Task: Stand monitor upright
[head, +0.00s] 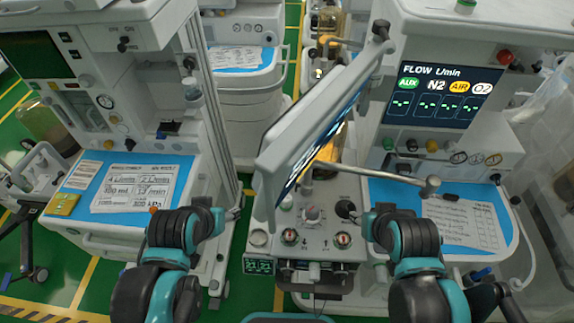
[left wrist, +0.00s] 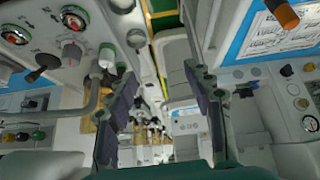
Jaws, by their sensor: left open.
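The monitor (head: 318,112) is a white flat panel, seen almost edge-on in the middle of the head view. It leans, with its upper end to the right and its lower end to the left; its lit screen faces right and is mostly hidden. My left gripper (head: 233,214) is left of and below the monitor's lower end, apart from it. In the left wrist view its two fingers (left wrist: 160,82) are spread with nothing between them. My right gripper (head: 371,218) is low, right of the monitor; its fingers are too small and dark to read.
A control panel with knobs (head: 312,215) lies below the monitor. A metal bar (head: 385,177) sticks out to the right. Carts with blue work surfaces stand at left (head: 82,180) and right (head: 490,205). The green floor (head: 238,265) shows in a narrow gap.

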